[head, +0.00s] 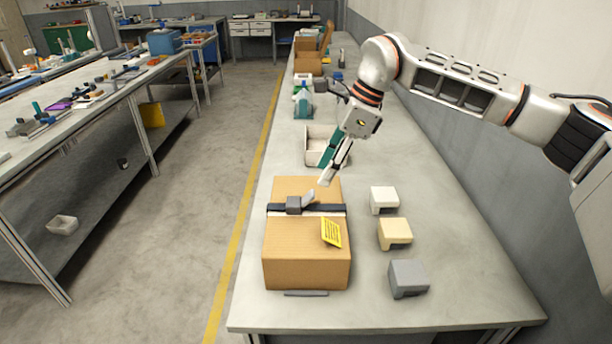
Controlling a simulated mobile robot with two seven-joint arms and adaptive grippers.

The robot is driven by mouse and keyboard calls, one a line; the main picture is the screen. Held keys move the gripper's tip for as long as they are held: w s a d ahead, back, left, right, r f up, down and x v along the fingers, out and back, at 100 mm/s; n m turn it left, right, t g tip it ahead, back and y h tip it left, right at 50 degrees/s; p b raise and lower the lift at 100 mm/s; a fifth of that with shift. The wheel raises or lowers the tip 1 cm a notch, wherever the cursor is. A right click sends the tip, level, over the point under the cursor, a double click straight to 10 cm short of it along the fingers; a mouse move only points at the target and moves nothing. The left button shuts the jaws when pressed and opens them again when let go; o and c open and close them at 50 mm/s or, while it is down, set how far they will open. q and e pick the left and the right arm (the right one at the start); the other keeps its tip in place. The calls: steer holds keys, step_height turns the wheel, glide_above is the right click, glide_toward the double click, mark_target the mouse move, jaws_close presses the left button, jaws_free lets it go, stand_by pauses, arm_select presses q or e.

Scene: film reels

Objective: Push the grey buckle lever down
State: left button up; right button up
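A cardboard box (305,248) stands on the long table with a dark strap (330,209) across its top. A grey buckle (293,204) sits on the strap, left of the middle. The grey buckle lever (308,198) rises from it, tilted up to the right. My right gripper (324,180) points down and left, just above and behind the lever. Its fingertips look close together with nothing between them, and a small gap seems to separate them from the lever. My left gripper is not in view.
White (384,199), cream (395,232) and grey (408,277) blocks stand right of the box. A thin dark bar (306,293) lies in front. A pale bin (317,140) stands behind.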

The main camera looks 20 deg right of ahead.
mark_target(314, 193)
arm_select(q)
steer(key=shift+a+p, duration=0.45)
arm_select(e)
steer(key=shift+w+x, duration=0.15)
steer(key=shift+x, duration=1.75)
steer(key=shift+w+x, duration=0.1)
steer(key=shift+x, duration=1.85)
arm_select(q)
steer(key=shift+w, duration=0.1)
arm_select(e)
steer(key=shift+d, duration=0.1)
